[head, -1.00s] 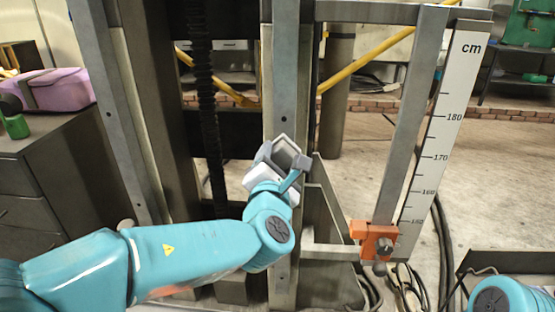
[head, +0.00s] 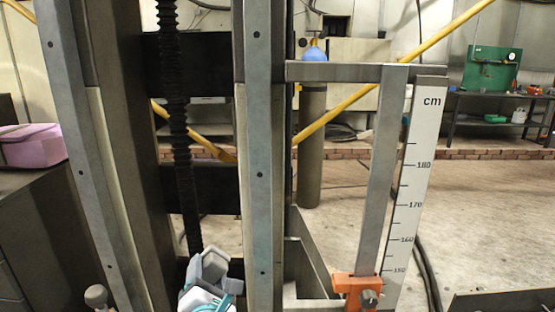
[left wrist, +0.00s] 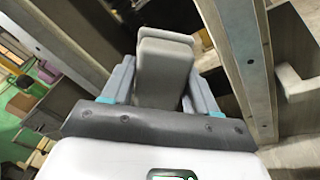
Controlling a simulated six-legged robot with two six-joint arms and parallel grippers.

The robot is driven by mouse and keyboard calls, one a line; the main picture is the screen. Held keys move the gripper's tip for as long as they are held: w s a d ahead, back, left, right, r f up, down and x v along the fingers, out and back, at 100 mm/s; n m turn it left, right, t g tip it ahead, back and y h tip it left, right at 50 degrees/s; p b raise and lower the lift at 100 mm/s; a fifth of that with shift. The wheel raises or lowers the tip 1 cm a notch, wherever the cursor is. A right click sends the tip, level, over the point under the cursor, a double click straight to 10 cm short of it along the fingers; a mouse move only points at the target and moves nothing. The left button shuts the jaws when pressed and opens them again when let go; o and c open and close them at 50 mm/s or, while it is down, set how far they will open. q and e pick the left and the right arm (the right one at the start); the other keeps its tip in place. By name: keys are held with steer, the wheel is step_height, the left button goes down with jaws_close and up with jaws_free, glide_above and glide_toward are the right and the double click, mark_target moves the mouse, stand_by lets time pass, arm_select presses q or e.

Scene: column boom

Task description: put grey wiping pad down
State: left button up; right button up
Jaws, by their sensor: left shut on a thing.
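My left gripper (head: 208,275) shows at the bottom of the head view, in front of the metal column and left of its front rail. In the left wrist view my left gripper (left wrist: 160,85) has its two fingers closed on the sides of the grey wiping pad (left wrist: 164,70). The pad is a light grey block standing out beyond the fingers. In the head view the pad is small and hard to tell from the gripper. My right gripper is not in view.
The column's front rail (head: 260,170) stands close beside my left gripper. An orange clamp (head: 357,287) sits low beside the cm scale (head: 412,180). A dark cabinet (head: 35,225) with a pink case (head: 32,147) stands at left. Open floor lies at right.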

arm_select(q)
steer(key=s+a+f+n+g+y+p, duration=0.2)
steer(key=s+n+g+y+p, duration=0.1)
steer(key=s+n+y+p, duration=0.1)
steer(key=s+a+f+n+g+y+p, duration=0.2)
steer(key=s+y+p, duration=0.4)
steer(key=p, duration=0.5)
steer(key=shift+s+a+f+n+g, duration=0.4)
steer(key=shift+s+f+n+g, duration=0.35)
steer(key=shift+s+n, duration=0.2)
steer(key=shift+w+d+t, duration=0.1)
steer(key=shift+t, duration=0.15)
